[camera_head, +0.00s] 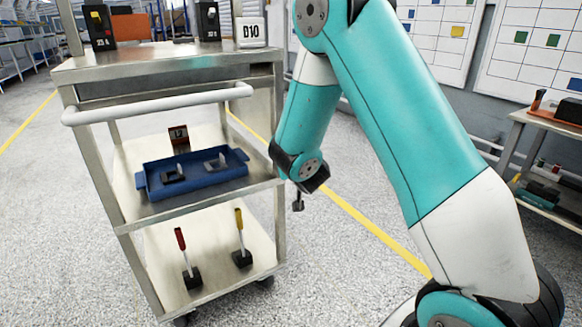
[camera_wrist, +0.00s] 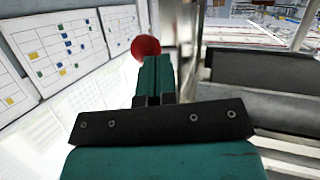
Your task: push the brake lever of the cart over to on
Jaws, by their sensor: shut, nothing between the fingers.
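The metal cart (camera_head: 165,62) stands left of my arm in the head view. On its lower shelf are two upright levers on black bases: a red-handled lever (camera_head: 180,240) and a yellow-handled lever (camera_head: 239,220). No label shows which one is the brake lever. My gripper (camera_head: 298,205) hangs just right of the cart's right side, above the lower shelf's height, apart from both levers. In the wrist view its fingers (camera_wrist: 155,65) are shut and empty. A round red thing (camera_wrist: 145,46) shows just beyond the fingertips; I cannot tell what it is or whether they touch.
A blue tray (camera_head: 152,184) with small dark items sits on the middle shelf. A white push bar (camera_head: 160,107) crosses the front. A side bench (camera_head: 545,120) stands right. Floor between is clear.

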